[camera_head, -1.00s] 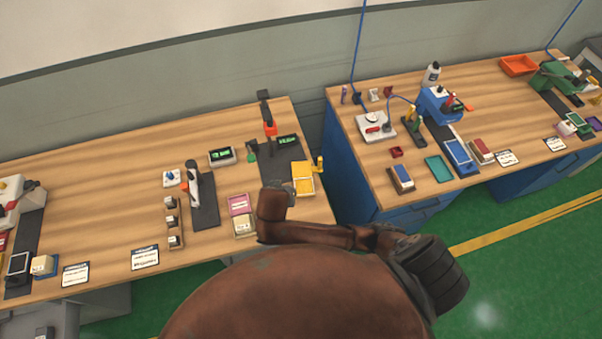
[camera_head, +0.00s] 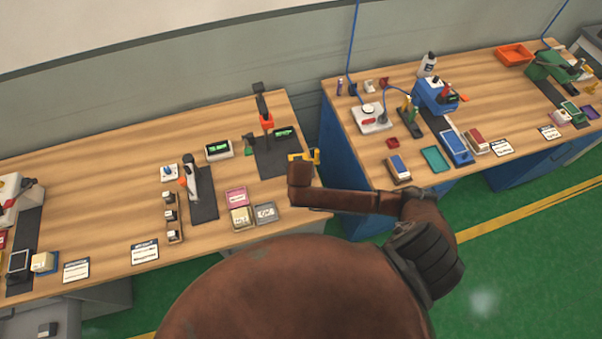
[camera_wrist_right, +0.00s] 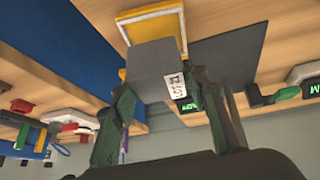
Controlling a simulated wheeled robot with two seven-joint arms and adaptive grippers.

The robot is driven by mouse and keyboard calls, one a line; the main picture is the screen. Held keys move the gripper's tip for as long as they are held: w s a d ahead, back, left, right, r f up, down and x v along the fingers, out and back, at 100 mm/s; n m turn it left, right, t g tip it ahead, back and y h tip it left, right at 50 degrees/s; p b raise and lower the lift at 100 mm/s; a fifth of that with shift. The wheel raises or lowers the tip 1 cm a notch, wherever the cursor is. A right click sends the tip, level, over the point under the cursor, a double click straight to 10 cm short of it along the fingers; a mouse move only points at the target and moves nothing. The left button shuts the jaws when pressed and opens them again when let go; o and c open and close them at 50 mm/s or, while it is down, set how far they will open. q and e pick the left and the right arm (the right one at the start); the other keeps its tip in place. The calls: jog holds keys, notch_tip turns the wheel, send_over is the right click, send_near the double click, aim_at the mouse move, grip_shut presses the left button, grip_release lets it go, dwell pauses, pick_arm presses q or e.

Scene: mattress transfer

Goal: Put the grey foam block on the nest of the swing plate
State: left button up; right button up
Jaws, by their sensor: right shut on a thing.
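In the right wrist view my right gripper (camera_wrist_right: 165,88) is shut on the grey foam block (camera_wrist_right: 152,62), which carries a white printed label. The yellow-edged swing plate (camera_wrist_right: 150,12) shows behind the block, partly covered by it. I cannot tell whether block and plate touch. In the head view only part of the yellow plate (camera_head: 312,156) shows, beyond my right arm, at the right end of the left bench. My arm hides the right gripper and block there. My left gripper is not in view.
A black mat (camera_head: 277,158) with a dark post, red part and green display lies left of the plate. Pink (camera_head: 237,197), cream (camera_head: 241,217) and grey (camera_head: 265,213) trays sit near the front edge. A gap separates the blue-sided right bench (camera_head: 345,180).

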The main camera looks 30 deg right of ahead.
notch_tip(320, 180, down, 2)
jog(key=shift+d+f, duration=0.1)
jog(key=shift+f, duration=0.5)
jog(key=o, duration=0.7)
jog(key=shift+c, duration=0.2)
jog(key=o, duration=0.4)
pick_arm(q)
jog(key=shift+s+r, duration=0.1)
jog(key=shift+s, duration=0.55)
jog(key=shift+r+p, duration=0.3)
jog(key=shift+p, duration=0.1)
pick_arm(e)
jog(key=v, duration=1.2)
